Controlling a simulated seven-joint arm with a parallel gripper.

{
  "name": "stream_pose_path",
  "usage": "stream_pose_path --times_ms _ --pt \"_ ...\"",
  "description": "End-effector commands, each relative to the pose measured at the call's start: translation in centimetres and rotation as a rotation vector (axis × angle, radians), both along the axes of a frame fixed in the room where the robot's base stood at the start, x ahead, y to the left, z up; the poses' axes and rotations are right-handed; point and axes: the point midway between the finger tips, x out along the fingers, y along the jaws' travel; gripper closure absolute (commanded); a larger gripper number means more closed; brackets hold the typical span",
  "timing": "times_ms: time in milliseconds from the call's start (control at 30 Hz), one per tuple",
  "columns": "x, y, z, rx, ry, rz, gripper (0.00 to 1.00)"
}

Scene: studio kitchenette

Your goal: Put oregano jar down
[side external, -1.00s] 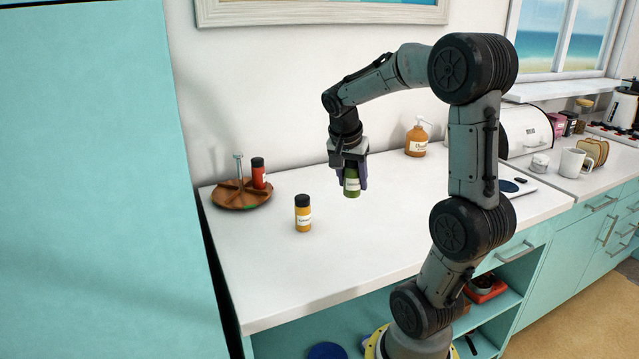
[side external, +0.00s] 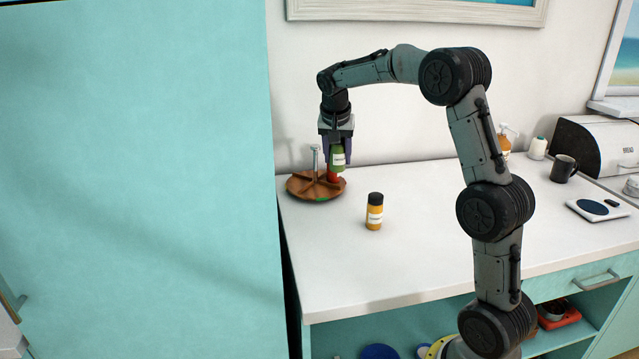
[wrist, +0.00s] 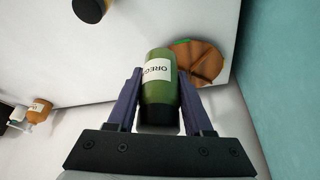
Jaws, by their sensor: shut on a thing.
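My gripper (side external: 337,150) is shut on the green oregano jar (side external: 338,159), which has a white label. The jar is held up at the right part of the round wooden divided tray (side external: 303,190), with a red jar (side external: 333,176) just below or behind it in the side view. In the wrist view the oregano jar (wrist: 158,92) sits between both fingers (wrist: 160,72), with its dark cap toward the palm. The tray (wrist: 208,62) lies beyond it, partly covered by the jar. Whether the jar touches the tray cannot be told. A green mark shows on the tray's near edge.
A yellow jar with a black cap (side external: 375,214) stands on the white counter (side external: 430,235), right of the tray. A metal post (side external: 315,158) rises from the tray. A dark mug (side external: 563,169), a scale (side external: 598,209) and a soap bottle (side external: 504,142) stand farther right. Mid-counter is clear.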

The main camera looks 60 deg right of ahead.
Motion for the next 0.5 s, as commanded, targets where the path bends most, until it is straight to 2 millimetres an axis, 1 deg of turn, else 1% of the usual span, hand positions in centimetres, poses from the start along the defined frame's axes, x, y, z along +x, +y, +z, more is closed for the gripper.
stream_pose_path --times_ms 33,200,267,400,500 --pt "1.0 -0.7 -0.6 0.0 0.001 -0.001 1.0" --pt "4.0 -2.5 -2.1 -0.001 -0.001 -0.002 1.0" --pt "5.0 -3.1 -2.7 0.0 -0.001 -0.002 1.0" --pt "6.7 -4.2 -5.2 0.0 0.001 -0.001 1.0" --pt "7.7 -4.8 -6.6 0.0 0.001 -0.001 1.0"
